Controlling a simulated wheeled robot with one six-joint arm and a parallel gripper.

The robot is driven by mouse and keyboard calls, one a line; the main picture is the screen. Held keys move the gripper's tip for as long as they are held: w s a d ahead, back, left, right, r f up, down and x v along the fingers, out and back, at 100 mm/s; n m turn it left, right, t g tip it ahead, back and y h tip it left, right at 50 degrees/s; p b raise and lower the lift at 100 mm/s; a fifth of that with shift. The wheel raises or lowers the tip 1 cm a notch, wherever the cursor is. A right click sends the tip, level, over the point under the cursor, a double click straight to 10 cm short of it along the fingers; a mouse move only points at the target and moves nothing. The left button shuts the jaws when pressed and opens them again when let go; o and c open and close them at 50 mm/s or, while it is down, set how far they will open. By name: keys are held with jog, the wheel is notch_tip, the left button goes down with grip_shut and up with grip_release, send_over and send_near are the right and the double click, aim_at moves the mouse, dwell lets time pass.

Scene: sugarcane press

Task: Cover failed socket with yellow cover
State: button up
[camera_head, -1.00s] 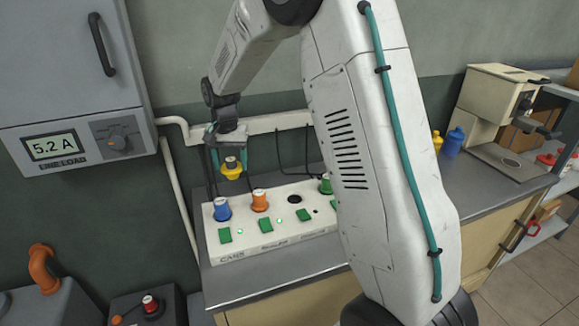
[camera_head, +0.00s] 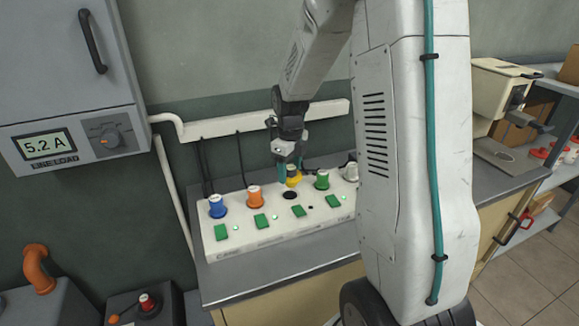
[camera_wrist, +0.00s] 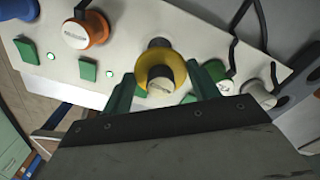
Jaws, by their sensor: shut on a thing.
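A white socket strip (camera_head: 232,246) lies on the counter. It carries a blue plug (camera_head: 217,206), an orange plug (camera_head: 255,197), a green plug (camera_head: 322,180) and a pale plug (camera_head: 350,171). Between orange and green is an empty dark socket (camera_head: 290,195); the small light in front of it looks dark. My gripper (camera_head: 288,172) is shut on the yellow cover (camera_head: 293,181), just above and behind that socket. In the wrist view the yellow cover (camera_wrist: 146,66) sits between both fingers, right of the orange plug (camera_wrist: 88,32).
Green switches (camera_head: 260,221) line the strip's front. Black cords hang from the wall duct (camera_head: 225,124) behind. A panel (camera_head: 48,146) reading 5.2 A is at left. A cream machine (camera_head: 500,95) stands at right. Open counter (camera_head: 240,282) lies in front of the strip.

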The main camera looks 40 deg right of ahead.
aim_at(289, 184)
jog(key=shift+f, duration=2.6)
jog(key=shift+w, duration=0.2)
jog(key=shift+f, duration=0.55)
jog(key=o, duration=0.7)
jog(key=shift+r, duration=5.45)
